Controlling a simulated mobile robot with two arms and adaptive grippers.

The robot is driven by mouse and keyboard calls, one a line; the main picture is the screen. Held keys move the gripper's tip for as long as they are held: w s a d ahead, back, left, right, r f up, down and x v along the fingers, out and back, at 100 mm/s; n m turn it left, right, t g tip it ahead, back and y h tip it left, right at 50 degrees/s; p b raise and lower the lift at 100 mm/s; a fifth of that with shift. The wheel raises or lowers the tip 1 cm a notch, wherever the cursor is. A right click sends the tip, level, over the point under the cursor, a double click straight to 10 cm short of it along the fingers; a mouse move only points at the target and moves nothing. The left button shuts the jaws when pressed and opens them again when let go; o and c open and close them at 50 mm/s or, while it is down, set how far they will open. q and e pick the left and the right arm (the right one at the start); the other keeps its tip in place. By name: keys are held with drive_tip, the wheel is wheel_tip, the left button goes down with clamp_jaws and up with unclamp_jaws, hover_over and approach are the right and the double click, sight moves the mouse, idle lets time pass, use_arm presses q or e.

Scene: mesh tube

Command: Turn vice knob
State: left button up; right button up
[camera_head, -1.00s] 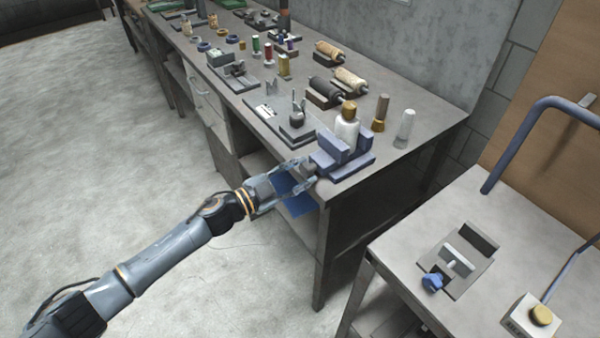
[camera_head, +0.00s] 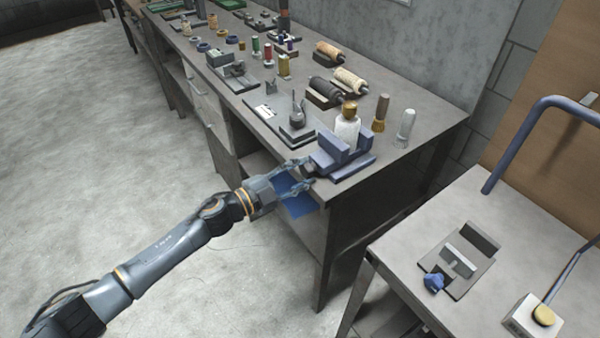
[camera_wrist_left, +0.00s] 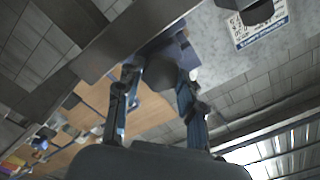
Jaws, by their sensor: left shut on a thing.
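A blue-grey vice (camera_head: 345,158) stands at the near right corner of the long workbench, with a white bottle with a tan cap (camera_head: 347,128) upright between or just behind its jaws; I cannot tell which. My left gripper (camera_head: 306,173) reaches the front side of the vice and is shut on its knob, which the fingers largely hide in the head view. In the left wrist view the dark grey knob (camera_wrist_left: 161,72) sits between the two fingers, with the blue vice body (camera_wrist_left: 180,48) behind it. My right gripper is not in view.
The workbench (camera_head: 425,128) holds spools, brushes and small fixtures behind the vice. A second table (camera_head: 400,240) at right carries a small fixture with a blue knob (camera_head: 434,283) and a box with a yellow button (camera_head: 543,315). Open floor lies left.

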use_arm(q)
drive_tip(key=o, duration=1.2)
drive_tip(key=shift+v, duration=4.05)
